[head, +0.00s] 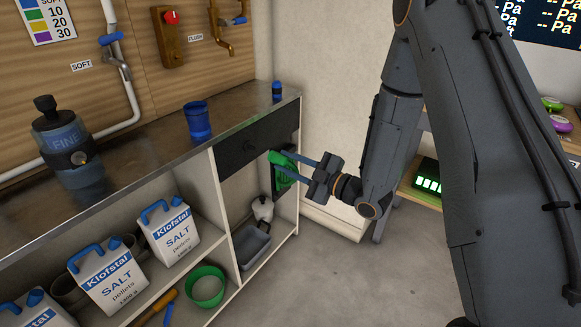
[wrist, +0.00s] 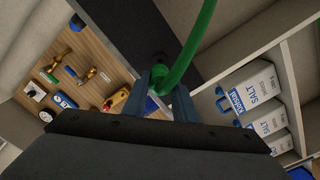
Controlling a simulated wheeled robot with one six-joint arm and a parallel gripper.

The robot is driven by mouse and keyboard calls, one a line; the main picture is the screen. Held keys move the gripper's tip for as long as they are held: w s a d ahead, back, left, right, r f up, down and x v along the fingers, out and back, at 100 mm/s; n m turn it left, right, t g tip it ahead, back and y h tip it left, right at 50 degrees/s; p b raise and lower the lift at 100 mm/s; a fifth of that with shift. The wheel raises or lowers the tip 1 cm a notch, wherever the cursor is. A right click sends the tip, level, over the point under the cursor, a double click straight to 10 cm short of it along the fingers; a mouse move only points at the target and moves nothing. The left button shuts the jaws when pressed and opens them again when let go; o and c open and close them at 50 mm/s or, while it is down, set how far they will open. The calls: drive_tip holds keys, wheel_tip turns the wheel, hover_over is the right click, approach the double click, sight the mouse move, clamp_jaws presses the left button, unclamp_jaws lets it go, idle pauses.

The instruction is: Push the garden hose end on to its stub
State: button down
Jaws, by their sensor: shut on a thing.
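The green garden hose shows in the head view (head: 283,169) at the dark panel under the counter, and in the wrist view (wrist: 193,52) it curves up from between my fingers. My gripper (head: 290,167) is shut on the hose end; in the wrist view the gripper (wrist: 162,88) has a finger on each side of the green hose end (wrist: 153,102). A small dark round fitting, which looks like the stub (wrist: 160,58), sits on the dark panel just beyond the fingertips. I cannot tell whether the hose end touches it.
The dark panel (head: 250,143) is set in the cabinet front under the metal counter (head: 150,150). A blue cup (head: 198,121) stands on the counter. The floor in front is clear.

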sight(272, 154)
drive_tip(key=shift+b+x, duration=0.55)
drive_tip(key=shift+x, duration=2.25)
drive_tip(key=shift+x, duration=1.35)
drive_tip(key=c, duration=1.4)
unclamp_jaws()
drive_tip(key=shift+o, duration=0.2)
drive_tip(key=v, duration=0.7)
drive_tip(key=shift+s+d, duration=0.25)
